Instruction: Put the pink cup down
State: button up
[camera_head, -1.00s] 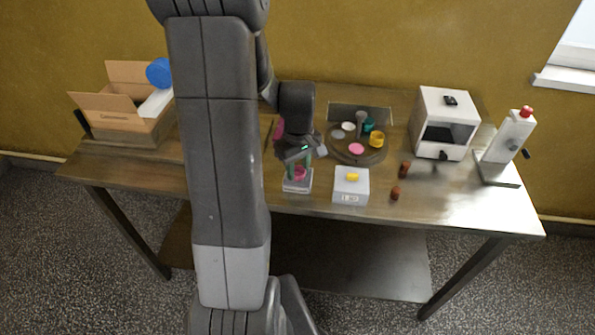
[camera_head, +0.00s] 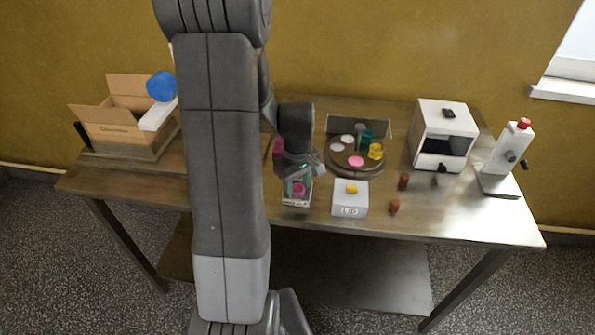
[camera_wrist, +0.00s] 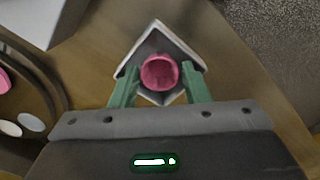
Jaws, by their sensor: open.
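The pink cup (camera_wrist: 160,72) sits in a small white square tray (camera_wrist: 150,40) on the table. In the head view the cup (camera_head: 298,189) shows inside the tray (camera_head: 295,203), just under my gripper. My gripper (camera_wrist: 160,80) has green fingers, one on each side of the cup. The fingers are open, and I cannot tell whether either touches the cup. My arm hides part of the table to the left of the tray.
A white box marked LID (camera_head: 350,205) stands right of the tray. A round turntable (camera_head: 345,172) with several coloured pieces is behind it. Two brown pieces, a white cabinet (camera_head: 427,120) and a white stand (camera_head: 497,180) are farther right. A cardboard box (camera_head: 105,130) is at the left.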

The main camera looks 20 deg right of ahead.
aim_at(298, 193)
notch_tip(298, 193, up, 12)
dwell(0.4)
